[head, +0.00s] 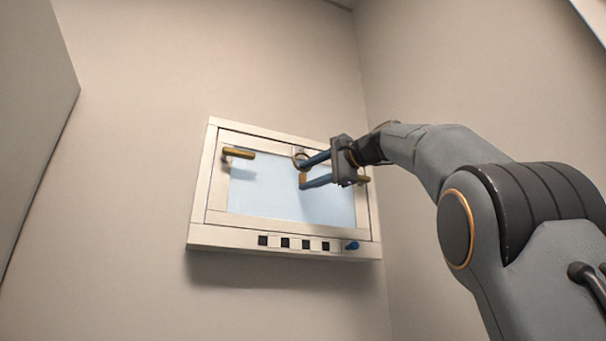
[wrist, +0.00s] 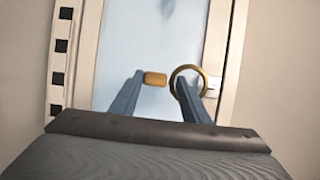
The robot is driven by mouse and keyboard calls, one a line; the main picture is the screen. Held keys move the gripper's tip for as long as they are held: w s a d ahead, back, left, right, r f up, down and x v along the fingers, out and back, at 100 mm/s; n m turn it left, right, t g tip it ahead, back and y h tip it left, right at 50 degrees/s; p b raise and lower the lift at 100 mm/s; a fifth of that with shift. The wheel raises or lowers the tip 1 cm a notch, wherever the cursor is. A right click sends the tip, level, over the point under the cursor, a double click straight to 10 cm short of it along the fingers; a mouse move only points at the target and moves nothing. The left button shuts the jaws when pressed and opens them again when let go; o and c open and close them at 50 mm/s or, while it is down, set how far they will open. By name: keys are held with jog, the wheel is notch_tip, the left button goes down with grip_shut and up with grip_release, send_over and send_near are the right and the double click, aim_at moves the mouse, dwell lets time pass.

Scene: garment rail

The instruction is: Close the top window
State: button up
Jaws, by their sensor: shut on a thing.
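The top window (head: 290,190) is a pale blue pane in a cream frame high on the wall. It also shows in the wrist view (wrist: 122,40). A brass ring (wrist: 188,68) sits beside a white plate on the frame's edge; it is at the top rail in the head view (head: 296,163). My gripper (head: 302,171) reaches the pane's upper part. In the wrist view my gripper (wrist: 160,83) has one finger at the ring, overlapping its opening; a small tan block (wrist: 155,78) shows between the fingertips. The exact contact is partly hidden.
A yellow bar handle (head: 238,154) is at the window's upper left, and another yellow piece (head: 364,180) shows behind my gripper at right. Several black squares and a blue knob (head: 352,246) line the lower sill. A grey panel (head: 30,110) stands at left.

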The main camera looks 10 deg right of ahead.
dwell(0.3)
jog(key=o, duration=1.1)
jog(key=shift+c, duration=0.2)
jog(key=o, duration=0.4)
jog(key=shift+w+d, duration=0.1)
jog(key=shift+w, duration=0.1)
jog(key=shift+s, duration=0.1)
jog(key=b+v, duration=0.3)
jog(key=v, duration=0.4)
jog(key=shift+s+d+r, duration=0.15)
jog(key=shift+s+d, duration=0.05)
jog(key=shift+s, duration=0.15)
